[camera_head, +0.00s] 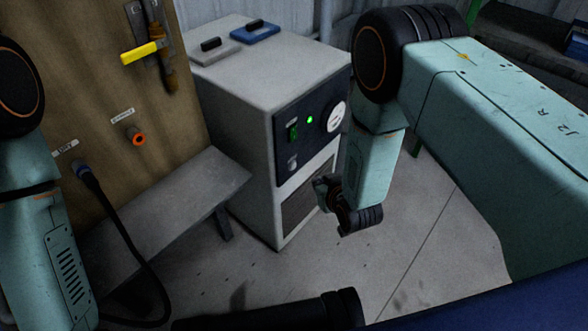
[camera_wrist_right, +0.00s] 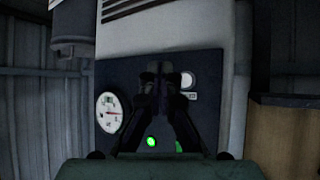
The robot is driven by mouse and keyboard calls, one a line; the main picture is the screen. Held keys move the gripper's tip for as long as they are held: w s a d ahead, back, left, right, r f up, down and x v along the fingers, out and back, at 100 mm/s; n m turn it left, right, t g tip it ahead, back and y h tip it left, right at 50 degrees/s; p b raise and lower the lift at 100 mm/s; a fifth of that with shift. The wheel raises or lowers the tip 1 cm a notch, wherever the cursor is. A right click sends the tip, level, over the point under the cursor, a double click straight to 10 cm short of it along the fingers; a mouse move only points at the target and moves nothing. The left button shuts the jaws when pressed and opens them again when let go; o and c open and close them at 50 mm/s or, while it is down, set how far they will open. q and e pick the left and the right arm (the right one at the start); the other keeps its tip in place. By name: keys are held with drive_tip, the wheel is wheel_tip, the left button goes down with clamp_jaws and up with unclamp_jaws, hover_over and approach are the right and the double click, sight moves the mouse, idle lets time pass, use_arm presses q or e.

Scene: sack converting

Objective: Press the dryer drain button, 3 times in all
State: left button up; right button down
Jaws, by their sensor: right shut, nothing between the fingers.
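The dryer (camera_head: 262,85) is a grey cabinet with a dark control panel (camera_head: 283,128). A small pale round button (camera_head: 292,163), presumably the drain button, sits low on the panel below a green switch. In the right wrist view, which looks upside down, this button (camera_wrist_right: 187,80) has a pale label beside it. My right gripper (camera_head: 322,190) is in front of the dryer, to the right of the button. In the wrist view its closed, empty fingers (camera_wrist_right: 161,72) appear just left of the button. Contact cannot be told. My left gripper is not in view.
The panel also has a green switch (camera_head: 293,132), a lit green lamp (camera_head: 309,119) and a white gauge (camera_head: 335,116). A grey bench (camera_head: 165,205) and a wooden board (camera_head: 100,100) with a hose stand left. Floor in front is clear.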

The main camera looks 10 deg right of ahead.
sight(294, 166)
drive_tip(key=shift+w+a+b, duration=0.35)
drive_tip(key=shift+w+a, duration=0.4)
drive_tip(key=shift+w, duration=0.2)
drive_tip(key=shift+w+a+b, duration=0.35)
drive_tip(key=shift+w+a, duration=0.4)
drive_tip(key=shift+w, duration=0.2)
drive_tip(key=shift+w, duration=0.1)
drive_tip(key=shift+w+a, duration=0.25)
drive_tip(key=shift+w+a, duration=0.3)
drive_tip(key=shift+w, duration=0.05)
idle(1.1)
drive_tip(key=shift+s+d+p, duration=0.3)
drive_tip(key=shift+s+d, duration=0.25)
drive_tip(key=shift+s, duration=0.15)
